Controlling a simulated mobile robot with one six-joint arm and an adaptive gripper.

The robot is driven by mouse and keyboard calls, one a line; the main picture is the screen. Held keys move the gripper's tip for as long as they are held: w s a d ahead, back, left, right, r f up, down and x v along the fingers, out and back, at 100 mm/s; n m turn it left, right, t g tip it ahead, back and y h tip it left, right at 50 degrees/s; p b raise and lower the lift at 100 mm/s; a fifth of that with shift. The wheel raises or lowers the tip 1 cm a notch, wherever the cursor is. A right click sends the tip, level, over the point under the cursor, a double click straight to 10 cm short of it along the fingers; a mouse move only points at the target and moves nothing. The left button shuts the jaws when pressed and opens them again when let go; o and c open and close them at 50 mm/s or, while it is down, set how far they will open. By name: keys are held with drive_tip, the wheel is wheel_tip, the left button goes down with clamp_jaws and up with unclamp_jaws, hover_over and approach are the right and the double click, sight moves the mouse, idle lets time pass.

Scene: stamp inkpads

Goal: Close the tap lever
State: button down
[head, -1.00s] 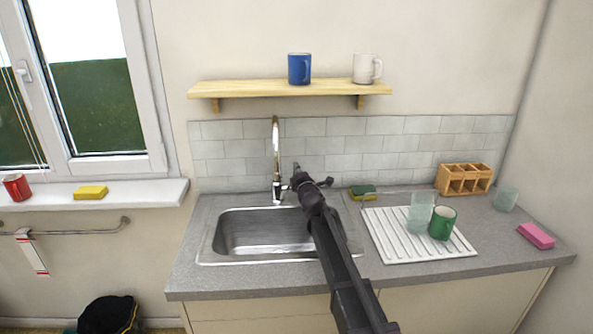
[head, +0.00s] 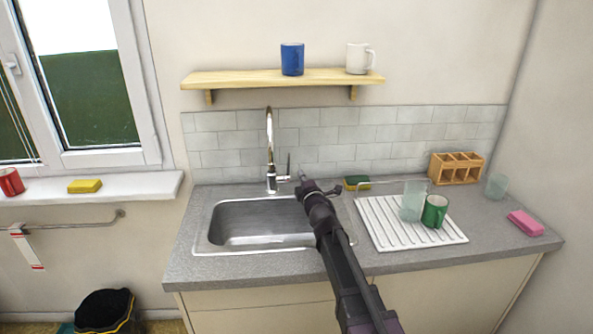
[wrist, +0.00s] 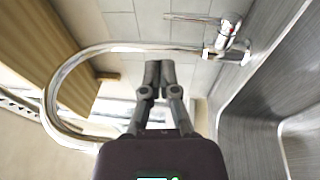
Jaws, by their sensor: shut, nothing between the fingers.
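The chrome tap (head: 271,150) stands at the back of the sink, with its tall curved spout. Its thin lever (head: 289,164) points up from the right side of the tap body. In the wrist view the lever (wrist: 188,17) runs left from the tap body, which bears a red mark, and the curved spout (wrist: 130,47) crosses the picture. My gripper (head: 303,177) is just right of the lever in the head view. In the wrist view my gripper (wrist: 159,66) has its fingertips together and empty, with a visible gap to the lever.
The sink basin (head: 262,226) lies below the tap. A green and yellow sponge (head: 357,182) is right of my gripper. The white drainer (head: 400,230) holds a glass (head: 411,203) and a green mug (head: 434,211). A wooden shelf (head: 230,79) with two mugs is above.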

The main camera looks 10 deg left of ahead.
drive_tip(key=shift+v, duration=1.05)
drive_tip(key=shift+r, duration=0.2)
